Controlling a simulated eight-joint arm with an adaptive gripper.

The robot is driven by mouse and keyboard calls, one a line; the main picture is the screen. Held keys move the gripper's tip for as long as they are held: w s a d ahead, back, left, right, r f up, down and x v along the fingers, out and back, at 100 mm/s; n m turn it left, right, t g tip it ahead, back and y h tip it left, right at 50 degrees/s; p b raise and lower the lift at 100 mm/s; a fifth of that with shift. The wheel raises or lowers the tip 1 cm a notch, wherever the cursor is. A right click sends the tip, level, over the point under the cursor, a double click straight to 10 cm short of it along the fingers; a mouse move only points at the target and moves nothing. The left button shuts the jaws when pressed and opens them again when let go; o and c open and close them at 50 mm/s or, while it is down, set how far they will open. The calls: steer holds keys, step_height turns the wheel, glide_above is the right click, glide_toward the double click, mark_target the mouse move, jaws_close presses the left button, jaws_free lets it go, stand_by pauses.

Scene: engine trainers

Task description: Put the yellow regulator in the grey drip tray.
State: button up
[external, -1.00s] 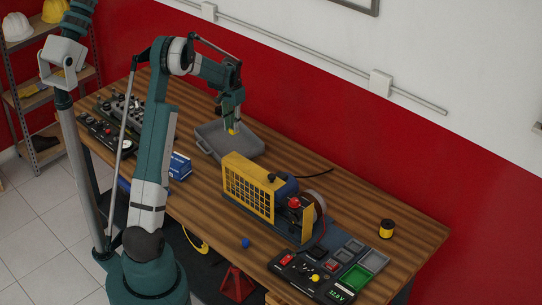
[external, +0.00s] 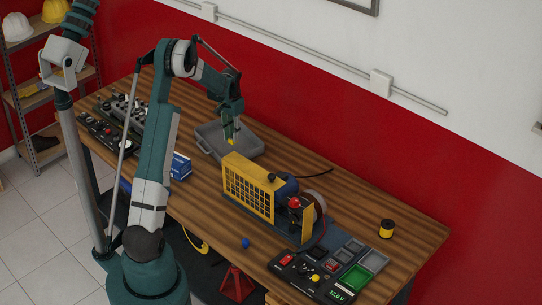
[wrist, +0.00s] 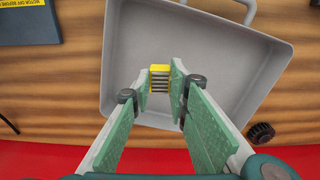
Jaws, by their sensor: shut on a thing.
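The yellow regulator (wrist: 160,80), with dark ribs on one face, is between the fingertips of my gripper (wrist: 161,82) in the wrist view. My gripper is shut on it. In the external view the regulator (external: 231,141) shows as a small yellow spot below my gripper (external: 230,138). The grey drip tray (wrist: 230,40) lies on the wooden bench, and the regulator appears over its inside in the wrist view. The tray also shows in the external view (external: 250,149). I cannot tell whether the regulator touches the tray floor.
A yellow-framed engine unit (external: 248,188) stands just in front of the tray. A blue box (external: 180,167) is to its left. A dark round knob (wrist: 261,133) lies beside the tray.

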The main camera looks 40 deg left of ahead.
mark_target(234, 143)
steer(key=shift+f, duration=0.35)
steer(key=shift+f, duration=1.85)
steer(key=shift+f, duration=0.15)
steer(key=o, duration=0.9)
step_height(234, 143, up, 12)
steer(key=shift+r, duration=0.2)
